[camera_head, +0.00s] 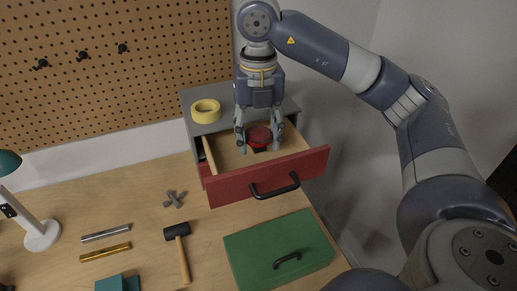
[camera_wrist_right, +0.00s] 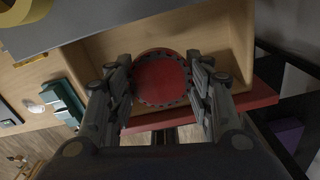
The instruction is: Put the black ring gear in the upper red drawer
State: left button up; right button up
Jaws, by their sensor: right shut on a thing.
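The ring gear (camera_head: 259,136) shows as a round piece with a red face and a dark toothed rim. It also shows in the right wrist view (camera_wrist_right: 160,80). My right gripper (camera_head: 259,146) points down with its fingers on opposite sides of the gear, shut on it. The upper red drawer (camera_head: 232,187) is pulled out of the grey cabinet, with a black handle on its front. The gear is over the drawer's wooden interior; I cannot tell whether it touches the floor. My left gripper is not in view.
Yellow tape (camera_head: 206,104) lies on the cabinet top. A green box (camera_head: 245,254) with a black handle is in front of the drawer. A mallet (camera_head: 178,236), metal bars (camera_head: 106,232), a grey cross-shaped piece (camera_head: 174,199) and a lamp (camera_head: 40,232) are to the left.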

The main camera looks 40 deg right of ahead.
aim_at(259, 150)
notch_tip(259, 150, down, 2)
jog(key=shift+s+f, duration=0.1)
jog(key=shift+s, duration=0.05)
jog(key=shift+f, duration=0.95)
jog(key=o, duration=1.2)
jog(key=shift+c, duration=0.2)
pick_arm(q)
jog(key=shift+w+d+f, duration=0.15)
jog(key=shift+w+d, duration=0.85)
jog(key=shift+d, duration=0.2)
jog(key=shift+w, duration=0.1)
